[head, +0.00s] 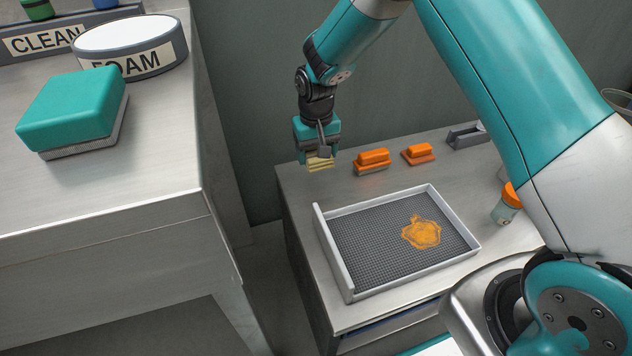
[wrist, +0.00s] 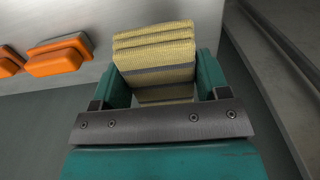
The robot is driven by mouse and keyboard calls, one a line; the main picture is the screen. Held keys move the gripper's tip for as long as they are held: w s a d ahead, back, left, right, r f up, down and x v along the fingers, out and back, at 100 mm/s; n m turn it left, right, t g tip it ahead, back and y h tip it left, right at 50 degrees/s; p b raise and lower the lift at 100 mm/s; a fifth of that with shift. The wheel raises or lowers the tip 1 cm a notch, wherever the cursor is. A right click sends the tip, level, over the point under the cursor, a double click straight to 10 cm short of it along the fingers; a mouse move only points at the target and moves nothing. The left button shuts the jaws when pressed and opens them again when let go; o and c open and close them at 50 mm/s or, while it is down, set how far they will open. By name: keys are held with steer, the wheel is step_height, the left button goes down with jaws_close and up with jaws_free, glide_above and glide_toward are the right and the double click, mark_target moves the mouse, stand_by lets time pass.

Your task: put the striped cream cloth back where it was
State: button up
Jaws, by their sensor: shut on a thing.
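The striped cream cloth (wrist: 154,52) is folded, yellowish cream with a grey stripe, and sits between my fingers in the wrist view. In the head view a small part of the cloth (head: 320,163) shows below my gripper (head: 318,150). My gripper is shut on the cloth, near the back left corner of the lower steel table (head: 300,190). I cannot tell whether the cloth touches the table. In the wrist view, teal fingers (wrist: 160,85) flank the cloth on both sides.
Two orange-handled brushes (head: 373,158) (head: 418,152) stand right of my gripper. A grey tray (head: 348,276) with an orange stain lies in front. A gap separates bench and table.

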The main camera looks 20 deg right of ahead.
mark_target(316, 183)
step_height(316, 183, down, 8)
steer(key=shift+r+b, duration=0.1)
steer(key=shift+b, duration=0.85)
steer(key=o, duration=0.8)
steer(key=shift+f, duration=0.2)
